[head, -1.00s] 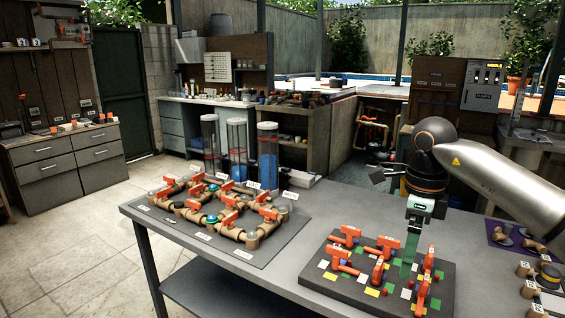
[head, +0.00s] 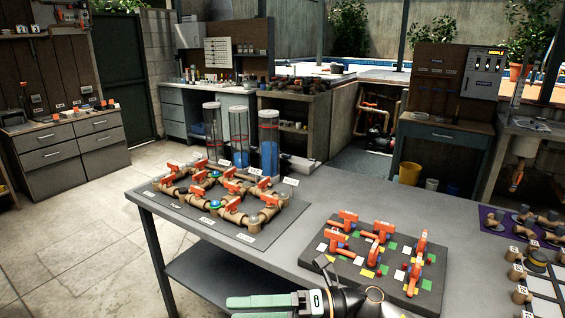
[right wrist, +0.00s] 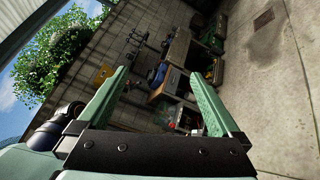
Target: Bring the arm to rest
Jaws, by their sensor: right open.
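My right gripper (head: 240,309) shows at the bottom edge of the head view, below the near edge of the table's top, pointing left. Its two green fingers are apart with nothing between them. In the right wrist view the open fingers (right wrist: 160,75) frame only a distant wall, benches and paving. My right arm is folded low, and most of it is cut off by the bottom edge. My left gripper is not in view.
The grey table (head: 350,192) is just beyond my gripper. A dark board (head: 340,268) with several red-handled valves lies near its front edge. A pipe manifold on a grey mat (head: 268,232) lies to the left. Stone floor (head: 70,250) is open at left.

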